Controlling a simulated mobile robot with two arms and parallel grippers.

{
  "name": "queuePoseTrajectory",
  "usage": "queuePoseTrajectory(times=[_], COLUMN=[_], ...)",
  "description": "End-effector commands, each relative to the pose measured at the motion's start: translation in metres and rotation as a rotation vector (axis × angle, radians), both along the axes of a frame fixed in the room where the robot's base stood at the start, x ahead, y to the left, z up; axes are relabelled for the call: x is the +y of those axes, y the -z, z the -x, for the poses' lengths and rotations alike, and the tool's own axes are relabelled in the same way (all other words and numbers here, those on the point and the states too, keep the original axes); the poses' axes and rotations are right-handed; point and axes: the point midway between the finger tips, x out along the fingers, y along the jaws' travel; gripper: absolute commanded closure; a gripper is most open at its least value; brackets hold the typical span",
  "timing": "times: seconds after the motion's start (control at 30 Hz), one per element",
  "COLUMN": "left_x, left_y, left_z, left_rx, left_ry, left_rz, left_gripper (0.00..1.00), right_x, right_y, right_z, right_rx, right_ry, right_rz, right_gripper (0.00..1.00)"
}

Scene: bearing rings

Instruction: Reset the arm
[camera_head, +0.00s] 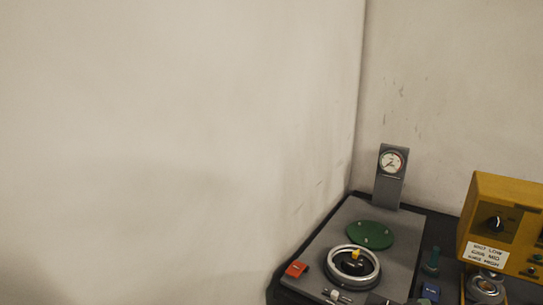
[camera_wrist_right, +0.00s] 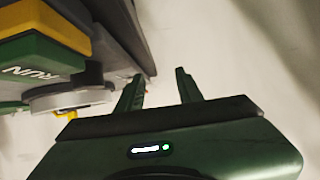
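My right gripper (camera_wrist_right: 160,76) shows in the right wrist view with its two dark green fingers apart and nothing between them. Beyond the fingertips there is only pale wall, with a dark edge of equipment close to the left finger. Neither arm shows in the head view, and my left gripper is in no view. In the head view a shiny metal ring (camera_head: 375,272) sits on a grey machine plate (camera_head: 402,255), around a dark centre with a yellow piece (camera_head: 356,254).
A gauge (camera_head: 391,161) stands on a post behind a green disc (camera_head: 370,235). A yellow box (camera_head: 508,190) stands at right, beside metal parts (camera_head: 486,287).

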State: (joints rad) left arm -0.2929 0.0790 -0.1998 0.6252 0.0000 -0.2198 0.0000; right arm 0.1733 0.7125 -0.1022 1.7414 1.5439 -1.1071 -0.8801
Motion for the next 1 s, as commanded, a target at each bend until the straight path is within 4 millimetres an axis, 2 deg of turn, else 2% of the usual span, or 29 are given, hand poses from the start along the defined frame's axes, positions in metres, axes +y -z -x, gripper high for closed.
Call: queuePoseTrajectory(times=[0.17,0.27,0.4,0.5,0.7,1.0], left_x=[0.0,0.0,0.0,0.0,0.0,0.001], left_y=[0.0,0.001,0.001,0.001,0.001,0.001], left_z=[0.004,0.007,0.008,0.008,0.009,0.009], left_rx=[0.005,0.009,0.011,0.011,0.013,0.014], left_ry=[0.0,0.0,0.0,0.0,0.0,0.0], left_rz=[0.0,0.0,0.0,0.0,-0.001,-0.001], left_gripper=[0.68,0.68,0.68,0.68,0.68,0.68], right_x=[0.024,0.04,0.064,0.069,0.06,0.033], right_y=[0.039,0.066,0.11,0.129,0.137,0.129], right_z=[0.033,0.06,0.118,0.156,0.201,0.248], right_rx=[0.085,0.15,0.278,0.36,0.459,0.555], right_ry=[-0.008,0.0,0.067,0.174,0.383,0.671], right_rz=[0.06,0.112,0.22,0.299,0.391,0.464], right_gripper=[0.64,0.64,0.64,0.64,0.64,0.64])
